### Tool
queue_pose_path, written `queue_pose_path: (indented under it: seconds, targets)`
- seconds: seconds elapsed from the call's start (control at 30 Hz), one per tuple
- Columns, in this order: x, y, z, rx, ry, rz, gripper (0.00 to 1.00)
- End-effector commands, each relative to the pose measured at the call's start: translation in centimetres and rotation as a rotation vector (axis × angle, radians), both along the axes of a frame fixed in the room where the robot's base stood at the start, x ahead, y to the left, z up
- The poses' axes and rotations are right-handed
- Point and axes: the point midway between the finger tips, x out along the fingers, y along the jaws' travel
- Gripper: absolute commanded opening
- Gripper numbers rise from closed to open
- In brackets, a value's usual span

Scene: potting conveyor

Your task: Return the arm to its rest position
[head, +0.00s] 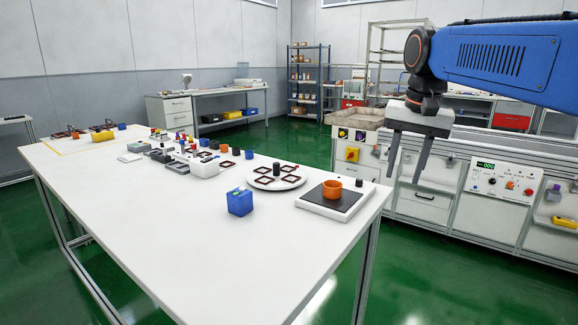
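My gripper (406,166) hangs from the blue arm (500,58) at the upper right. Its two dark fingers point down and stand apart, with nothing between them. The gripper is in the air to the right of the white table (190,250), clear of everything on it. The arm reaches in from the right edge of the view.
On the table's near right stand an orange pot (332,190) on a black-topped plate (326,207), a white turntable (260,182) with dark square frames, and a blue box (240,202). Several small parts lie farther left. A bench with a control panel (500,184) stands behind the gripper.

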Motion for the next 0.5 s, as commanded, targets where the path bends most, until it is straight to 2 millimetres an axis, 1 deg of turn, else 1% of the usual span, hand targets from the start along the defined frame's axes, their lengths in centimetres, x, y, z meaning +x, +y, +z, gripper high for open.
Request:
queue_pose_path:
  seconds: [0.03, 0.27, 0.5]
  targets:
    - [-1.4, -0.2, -0.8, -0.003, -0.009, 0.018, 0.37]
    - [-6.3, -0.9, -4.7, -0.025, -0.055, 0.11, 0.37]
    - [-11.5, -1.6, -9.5, -0.053, -0.102, 0.203, 0.37]
